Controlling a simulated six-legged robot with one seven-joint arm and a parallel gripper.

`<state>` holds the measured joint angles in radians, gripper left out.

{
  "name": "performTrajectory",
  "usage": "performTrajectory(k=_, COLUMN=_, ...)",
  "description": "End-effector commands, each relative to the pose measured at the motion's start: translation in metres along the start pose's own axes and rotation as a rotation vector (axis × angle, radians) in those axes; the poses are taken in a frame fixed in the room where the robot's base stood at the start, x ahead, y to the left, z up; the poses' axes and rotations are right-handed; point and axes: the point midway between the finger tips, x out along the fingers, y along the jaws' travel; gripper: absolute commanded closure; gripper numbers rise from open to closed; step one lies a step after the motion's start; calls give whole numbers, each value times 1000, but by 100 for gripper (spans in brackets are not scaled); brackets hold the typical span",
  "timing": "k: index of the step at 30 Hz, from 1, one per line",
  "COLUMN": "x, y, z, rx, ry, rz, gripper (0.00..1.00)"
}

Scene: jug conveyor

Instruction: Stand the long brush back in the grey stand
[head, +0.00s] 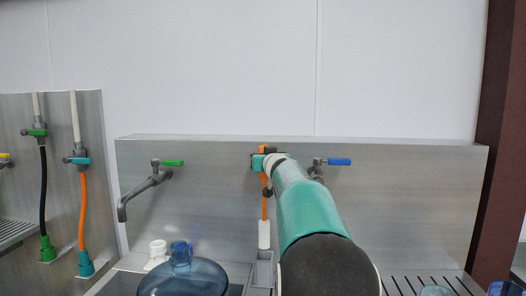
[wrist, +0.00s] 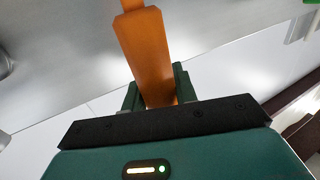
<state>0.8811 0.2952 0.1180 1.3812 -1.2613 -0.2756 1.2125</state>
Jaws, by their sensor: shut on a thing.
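The long brush (head: 264,208) has a thin orange handle and a white head at its lower end. It hangs upright with the head down. My gripper (head: 264,161) is shut on the upper part of the orange handle. In the wrist view the handle (wrist: 147,48) lies between the green fingers of my gripper (wrist: 158,88). The grey stand (head: 263,270) is a narrow upright box at the sink's back, directly below the white head in the head view. I cannot tell whether the head touches its top; the stand's lower part is partly hidden by my arm.
A blue water jug (head: 182,279) stands in the sink left of the stand, with a white object (head: 157,253) behind it. A steel tap (head: 143,190) and a blue-handled valve (head: 337,162) are on the steel backsplash (head: 420,205). A slotted drain surface (head: 418,285) lies right.

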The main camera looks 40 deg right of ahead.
Motion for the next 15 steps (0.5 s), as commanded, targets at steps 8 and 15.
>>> performTrajectory(k=8, x=2, y=0, z=20, rx=1, ry=2, rz=1, gripper=97)
performTrajectory(k=15, x=3, y=0, z=37, rx=-1, ry=1, rz=-1, gripper=97)
